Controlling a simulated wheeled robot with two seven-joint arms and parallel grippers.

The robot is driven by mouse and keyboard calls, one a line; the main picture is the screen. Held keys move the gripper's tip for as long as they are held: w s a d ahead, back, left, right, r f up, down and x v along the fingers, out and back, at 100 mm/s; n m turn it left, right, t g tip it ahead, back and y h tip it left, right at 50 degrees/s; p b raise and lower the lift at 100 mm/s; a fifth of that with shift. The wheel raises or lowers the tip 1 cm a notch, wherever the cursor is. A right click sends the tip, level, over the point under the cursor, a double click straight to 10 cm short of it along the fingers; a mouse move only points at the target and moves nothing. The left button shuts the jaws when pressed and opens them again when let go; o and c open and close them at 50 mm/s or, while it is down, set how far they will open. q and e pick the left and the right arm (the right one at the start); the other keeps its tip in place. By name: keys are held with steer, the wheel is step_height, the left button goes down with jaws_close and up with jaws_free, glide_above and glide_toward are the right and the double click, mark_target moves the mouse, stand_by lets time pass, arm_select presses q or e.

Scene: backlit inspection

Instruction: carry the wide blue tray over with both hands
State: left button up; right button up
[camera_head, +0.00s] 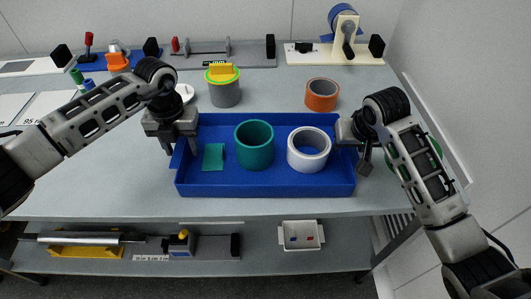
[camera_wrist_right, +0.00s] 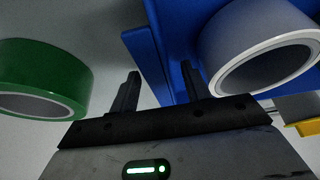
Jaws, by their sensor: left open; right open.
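The wide blue tray (camera_head: 265,190) lies on the grey table near its front edge. It holds a teal ring (camera_head: 254,146), a white ring (camera_head: 308,150) and a flat teal square (camera_head: 213,157). My left gripper (camera_head: 180,150) is open at the tray's left end, its fingers close to the left wall. My right gripper (camera_head: 362,158) is open at the tray's right end. In the right wrist view, the right gripper's fingers (camera_wrist_right: 162,88) stand apart on either side of the tray's wall (camera_wrist_right: 148,60). Whether they touch it I cannot tell.
A green ring (camera_wrist_right: 40,75) lies just outside the tray's right end, partly behind my right arm. An orange ring (camera_head: 321,95) and a grey cylinder with a yellow top (camera_head: 223,88) stand behind the tray. Fixtures line the table's back. A lower shelf (camera_head: 265,240) holds more items.

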arm_select(q)
jaws_close()
arm_select(e)
jaws_close()
arm_select(q)
steer(key=shift+w+r, duration=0.1)
arm_select(e)
steer(key=shift+w+r, duration=0.1)
